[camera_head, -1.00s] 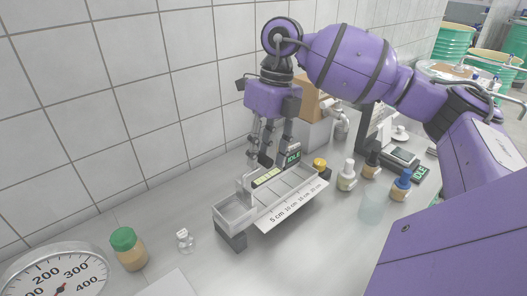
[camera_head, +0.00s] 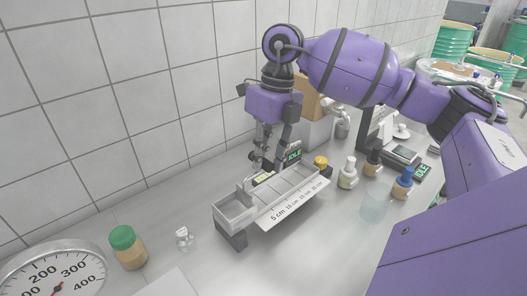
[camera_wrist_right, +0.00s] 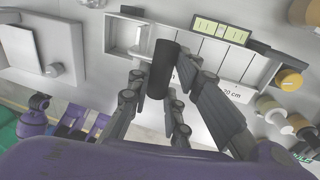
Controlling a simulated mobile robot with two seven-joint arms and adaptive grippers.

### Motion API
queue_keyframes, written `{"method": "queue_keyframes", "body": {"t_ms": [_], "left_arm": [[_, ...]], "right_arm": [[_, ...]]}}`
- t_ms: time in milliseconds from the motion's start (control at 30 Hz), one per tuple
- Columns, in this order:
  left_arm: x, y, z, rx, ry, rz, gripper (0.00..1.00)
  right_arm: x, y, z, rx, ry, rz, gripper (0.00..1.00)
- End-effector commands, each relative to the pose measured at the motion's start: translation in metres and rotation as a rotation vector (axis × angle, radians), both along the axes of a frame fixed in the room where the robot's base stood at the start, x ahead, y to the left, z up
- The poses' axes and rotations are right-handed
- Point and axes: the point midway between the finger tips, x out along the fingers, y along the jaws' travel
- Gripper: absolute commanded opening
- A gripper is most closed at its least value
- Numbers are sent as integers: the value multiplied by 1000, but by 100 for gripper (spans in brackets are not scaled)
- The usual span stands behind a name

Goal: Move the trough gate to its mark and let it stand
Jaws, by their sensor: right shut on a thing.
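The pale metal trough (camera_head: 224,213) stands on the bench, with a white scale strip (camera_head: 294,203) along its front reading from 5 cm upward. The trough gate (camera_head: 243,190) looks like an upright plate near the trough's left end. My right gripper (camera_head: 262,164) is low over the trough's left half. In the right wrist view, my right gripper (camera_wrist_right: 160,78) is shut on a dark upright grip (camera_wrist_right: 163,66), which appears to belong to the gate. The fingers hide where grip and plate join. My left gripper is not in view.
A green-lidded jar (camera_head: 128,247), a small clear bottle (camera_head: 184,238) and a dial scale (camera_head: 52,275) stand left. A yellow-capped jar (camera_head: 320,163), other bottles (camera_head: 348,173) and a clear beaker (camera_head: 374,202) stand right.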

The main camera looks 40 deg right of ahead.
Motion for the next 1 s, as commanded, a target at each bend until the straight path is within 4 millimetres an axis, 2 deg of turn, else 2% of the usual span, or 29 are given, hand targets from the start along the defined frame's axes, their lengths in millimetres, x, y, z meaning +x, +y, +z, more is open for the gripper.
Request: {"method": "queue_keyframes", "body": {"t_ms": [33,67,333,367,467,500,833,1000], "left_arm": [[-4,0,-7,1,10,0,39],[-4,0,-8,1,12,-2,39],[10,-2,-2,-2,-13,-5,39],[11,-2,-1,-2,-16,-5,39],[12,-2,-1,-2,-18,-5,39],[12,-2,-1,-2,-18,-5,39],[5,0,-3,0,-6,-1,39],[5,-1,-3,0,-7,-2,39]], "right_arm": [[-1,1,-14,1,8,2,0],[-1,1,-16,1,8,2,0],[-1,1,-14,2,4,3,0],[-1,1,-14,2,4,3,23],[-1,1,-13,2,3,2,36],[-1,1,-13,2,3,2,37],[0,0,-10,1,1,0,37],[1,-5,13,0,-3,-2,37]]}}
